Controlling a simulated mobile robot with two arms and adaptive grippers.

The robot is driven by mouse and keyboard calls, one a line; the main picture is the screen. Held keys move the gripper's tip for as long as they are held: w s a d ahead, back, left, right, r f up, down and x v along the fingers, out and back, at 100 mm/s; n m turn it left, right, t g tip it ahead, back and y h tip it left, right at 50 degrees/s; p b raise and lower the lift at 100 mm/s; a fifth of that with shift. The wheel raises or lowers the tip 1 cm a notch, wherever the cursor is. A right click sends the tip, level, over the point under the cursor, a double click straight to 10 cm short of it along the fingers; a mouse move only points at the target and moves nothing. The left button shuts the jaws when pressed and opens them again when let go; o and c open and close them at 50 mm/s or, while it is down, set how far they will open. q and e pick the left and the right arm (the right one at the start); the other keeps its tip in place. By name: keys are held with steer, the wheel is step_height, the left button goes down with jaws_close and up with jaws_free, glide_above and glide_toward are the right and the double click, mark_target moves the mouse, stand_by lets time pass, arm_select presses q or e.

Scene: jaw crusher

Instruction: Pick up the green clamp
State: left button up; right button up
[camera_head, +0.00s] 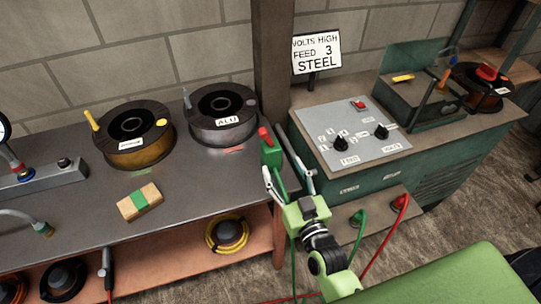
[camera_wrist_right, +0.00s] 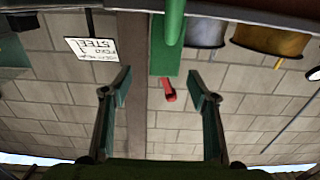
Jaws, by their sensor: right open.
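The green clamp (camera_head: 271,156) has a red end on top and stands upright at the right end of the workbench, beside the wooden post. A green cable hangs below it. My right gripper (camera_head: 281,170) is open, with its fingers around the near side of the clamp. In the right wrist view, the clamp's green body (camera_wrist_right: 166,57) and red end show in the gap between the open fingertips (camera_wrist_right: 160,93), with space on both sides. Contact is not visible. My left gripper is in neither view.
The workbench (camera_head: 75,215) carries a brown spool (camera_head: 135,152), a grey spool (camera_head: 222,130) and a wooden block with a green band (camera_head: 140,202). The green welding machine (camera_head: 345,190) with its control panel stands close on the right. A red cable (camera_head: 385,235) hangs in front.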

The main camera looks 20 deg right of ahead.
mark_target(274, 157)
steer(key=w, duration=0.2)
steer(key=shift+w, duration=0.3)
steer(key=shift+w+a+f+p, duration=0.1)
steer(key=shift+w+a+p, duration=0.1)
steer(key=shift+w, duration=0.75)
steer(key=shift+w+a+f+p, duration=0.1)
steer(key=shift+w+a+p, duration=0.05)
steer(key=shift+w, duration=0.85)
steer(key=shift+w+a+p, duration=0.15)
steer(key=shift+w+a, duration=0.05)
steer(key=shift+w, duration=0.75)
steer(key=shift+c, duration=0.3)
steer(key=c, duration=1.2)
steer(key=shift+r, duration=0.15)
jaws_close()
